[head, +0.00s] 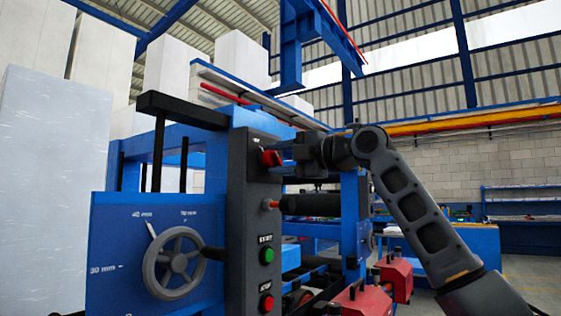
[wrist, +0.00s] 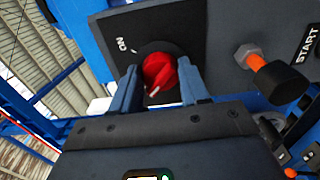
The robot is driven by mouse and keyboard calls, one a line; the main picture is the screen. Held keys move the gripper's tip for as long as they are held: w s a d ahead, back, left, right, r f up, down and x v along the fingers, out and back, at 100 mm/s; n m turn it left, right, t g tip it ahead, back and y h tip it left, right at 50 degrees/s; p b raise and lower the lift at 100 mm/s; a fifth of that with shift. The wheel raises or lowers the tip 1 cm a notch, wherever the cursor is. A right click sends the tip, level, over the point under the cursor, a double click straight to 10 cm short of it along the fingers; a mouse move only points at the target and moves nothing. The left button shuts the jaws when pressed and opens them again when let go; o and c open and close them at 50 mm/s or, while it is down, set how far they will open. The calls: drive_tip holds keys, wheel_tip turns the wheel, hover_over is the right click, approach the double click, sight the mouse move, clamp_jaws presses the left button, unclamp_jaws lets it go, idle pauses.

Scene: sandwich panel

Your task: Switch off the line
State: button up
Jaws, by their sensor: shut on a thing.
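A red rotary switch (head: 271,158) sits near the top of a dark grey control panel (head: 239,185). In the wrist view the red knob (wrist: 158,72) is on a round dark base, with the label ON at its upper left and a white mark on the knob. My gripper (head: 280,157) is at the switch, and its two blue fingers (wrist: 156,88) stand on either side of the knob, shut on it. Below are a green START button (head: 267,255) and a red STOP button (head: 266,303).
An orange-and-black lever (head: 271,204) sticks out below the switch, close to my gripper; it also shows in the wrist view (wrist: 275,78). A grey handwheel (head: 174,263) is on the blue plate at left. Red machine parts (head: 362,300) stand low at right.

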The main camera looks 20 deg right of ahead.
drive_tip(key=shift+a, duration=0.1)
idle(0.3)
drive_tip(key=o, duration=1)
drive_tip(key=shift+o, duration=0.2)
drive_tip(key=b+v, duration=0.1)
drive_tip(key=v, duration=0.7)
drive_tip(key=shift+f, duration=0.1)
